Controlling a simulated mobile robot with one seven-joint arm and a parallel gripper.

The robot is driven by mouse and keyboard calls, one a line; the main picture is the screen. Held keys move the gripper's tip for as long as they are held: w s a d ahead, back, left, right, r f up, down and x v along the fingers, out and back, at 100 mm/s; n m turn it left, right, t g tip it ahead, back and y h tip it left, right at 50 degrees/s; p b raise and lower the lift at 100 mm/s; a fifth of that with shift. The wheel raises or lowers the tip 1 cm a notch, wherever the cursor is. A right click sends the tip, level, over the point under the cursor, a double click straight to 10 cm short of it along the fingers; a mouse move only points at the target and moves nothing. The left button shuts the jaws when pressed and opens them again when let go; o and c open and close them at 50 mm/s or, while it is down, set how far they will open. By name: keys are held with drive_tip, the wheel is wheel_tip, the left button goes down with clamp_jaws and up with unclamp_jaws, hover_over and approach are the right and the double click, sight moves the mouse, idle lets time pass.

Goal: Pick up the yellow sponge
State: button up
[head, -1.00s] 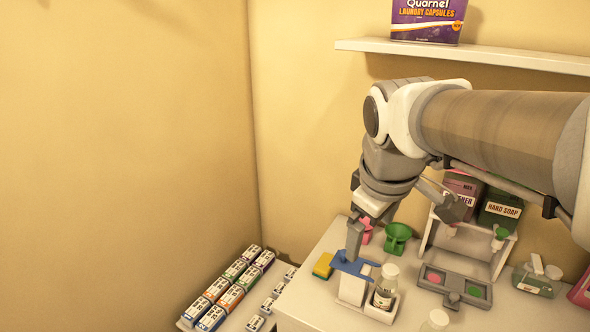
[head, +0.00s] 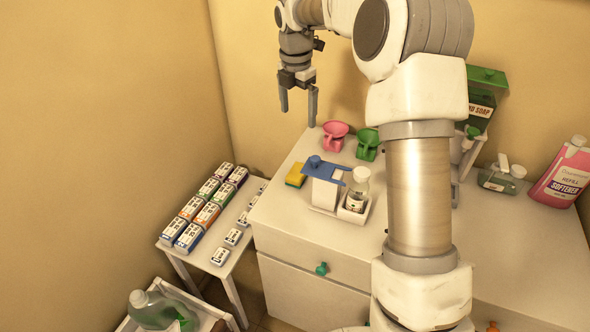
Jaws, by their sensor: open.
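Nothing hides the sponge's near side.
A lower side table (head: 247,243) holds several small boxes. The cabinet front top is clear.

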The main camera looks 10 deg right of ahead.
sight(298, 171)
drive_tip(key=w+f+n, duration=0.1)
drive_tip(key=f, duration=0.7)
drive_tip(key=w+f+n, duration=0.1)
drive_tip(key=w+f, duration=0.1)
drive_tip(key=f, duration=0.6)
drive_tip(key=w+d+f+n+p, duration=0.1)
drive_tip(key=f+n, duration=0.1)
drive_tip(key=f, duration=0.7)
drive_tip(key=shift+w+g+y, duration=0.25)
drive_tip(key=shift+g+y, duration=0.05)
drive_tip(key=shift+g, duration=0.1)
drive_tip(key=shift+c, duration=0.3)
drive_tip(key=c, duration=1.4)
drive_tip(key=shift+o, duration=0.2)
wheel_tip(298, 171, up, 10)
drive_tip(key=shift+b, duration=0.5)
